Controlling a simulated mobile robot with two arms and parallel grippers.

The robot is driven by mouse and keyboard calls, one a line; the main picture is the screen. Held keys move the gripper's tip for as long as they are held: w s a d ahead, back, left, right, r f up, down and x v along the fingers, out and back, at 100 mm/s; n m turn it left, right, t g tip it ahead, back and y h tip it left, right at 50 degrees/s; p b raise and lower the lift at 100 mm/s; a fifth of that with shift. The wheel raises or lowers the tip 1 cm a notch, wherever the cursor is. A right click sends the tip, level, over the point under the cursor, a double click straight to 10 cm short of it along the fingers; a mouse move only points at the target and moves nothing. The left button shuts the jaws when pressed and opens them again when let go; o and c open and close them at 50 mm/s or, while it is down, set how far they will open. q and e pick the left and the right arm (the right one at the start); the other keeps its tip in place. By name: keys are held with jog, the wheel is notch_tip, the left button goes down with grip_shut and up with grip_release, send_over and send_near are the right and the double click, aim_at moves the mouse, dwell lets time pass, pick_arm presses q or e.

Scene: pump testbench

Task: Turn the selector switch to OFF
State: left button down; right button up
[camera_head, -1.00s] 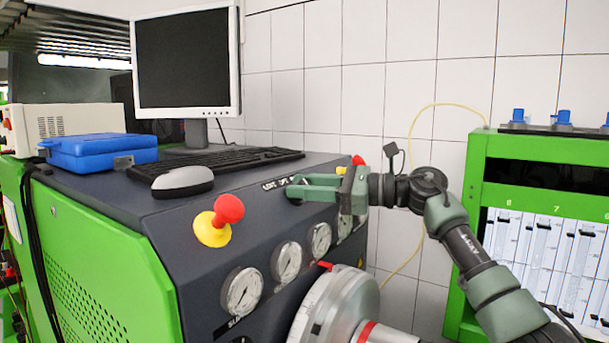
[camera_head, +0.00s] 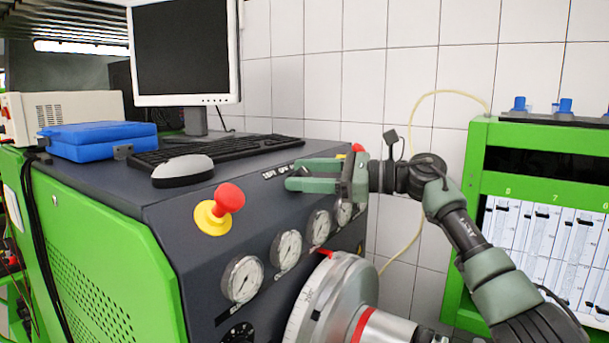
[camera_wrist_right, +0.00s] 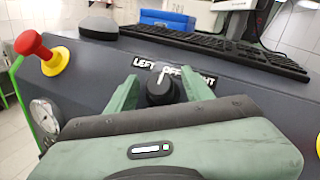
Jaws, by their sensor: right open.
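The selector switch (camera_wrist_right: 160,91) is a black round knob with a white pointer mark on the dark sloping panel. It sits below the white LEFT, OFF and RIGHT labels (camera_wrist_right: 174,74). In the right wrist view the mark points up, close to OFF; its exact angle is hard to tell. My right gripper (camera_wrist_right: 160,80) is open, with one green finger on each side of the knob and gaps visible between. In the head view my right gripper (camera_head: 290,177) reaches the panel from the right and hides the knob. My left gripper is not in view.
A red and yellow emergency button (camera_head: 220,208) stands out left of the labels. Several gauges (camera_head: 242,278) and a big round metal part (camera_head: 325,300) lie below. A keyboard (camera_head: 215,151), mouse (camera_head: 183,171) and monitor (camera_head: 185,55) are on top.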

jog(key=b+v, duration=0.3)
jog(key=v, duration=0.4)
jog(key=shift+d+b, duration=0.35)
jog(key=shift+s+f, duration=0.1)
